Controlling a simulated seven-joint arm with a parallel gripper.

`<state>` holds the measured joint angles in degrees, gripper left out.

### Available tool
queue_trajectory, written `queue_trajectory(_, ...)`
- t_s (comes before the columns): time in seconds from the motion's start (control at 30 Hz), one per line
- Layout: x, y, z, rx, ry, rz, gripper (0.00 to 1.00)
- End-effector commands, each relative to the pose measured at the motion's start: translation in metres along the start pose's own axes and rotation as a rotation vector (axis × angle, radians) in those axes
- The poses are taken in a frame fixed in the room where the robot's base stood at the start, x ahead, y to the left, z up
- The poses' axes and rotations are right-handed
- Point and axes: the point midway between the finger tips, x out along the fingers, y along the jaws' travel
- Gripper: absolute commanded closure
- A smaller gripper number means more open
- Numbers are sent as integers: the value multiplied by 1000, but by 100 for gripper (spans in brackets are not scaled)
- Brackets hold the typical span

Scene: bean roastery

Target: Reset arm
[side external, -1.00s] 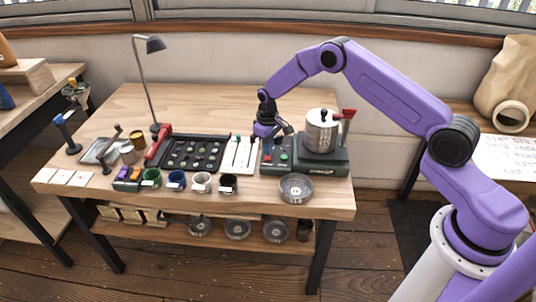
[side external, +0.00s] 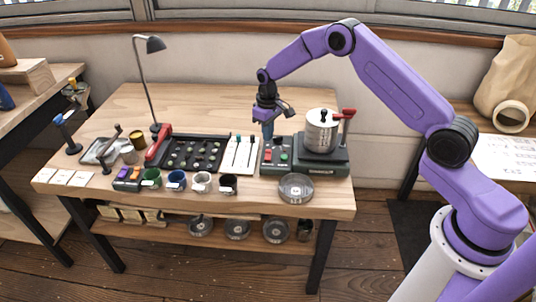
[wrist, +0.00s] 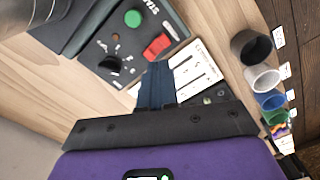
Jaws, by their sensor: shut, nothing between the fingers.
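My purple arm reaches in from the right in the side external view. My gripper (side external: 267,131) points down over the back of the wooden table, just above the left end of the dark green roaster machine (side external: 318,167). Its dark blue fingers are together and hold nothing. The panel has a green button, a red switch and a black knob.
A metal drum (side external: 321,131) with a red handle stands on the machine. A round metal dish (side external: 296,187) sits in front of it. Several cups, including a black one (side external: 228,184), line the front edge. A black tray (side external: 190,153) and a lamp (side external: 150,85) are to the left.

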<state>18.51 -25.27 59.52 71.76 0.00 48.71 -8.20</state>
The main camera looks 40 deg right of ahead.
Motion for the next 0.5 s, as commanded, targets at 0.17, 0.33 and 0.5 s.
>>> queue_trajectory(0.17,0,0,0,0,-1,0,100)
queue_trajectory(0.33,-8,-9,2,-19,2,0,100)
queue_trajectory(0.5,-46,-51,22,-104,8,0,100)
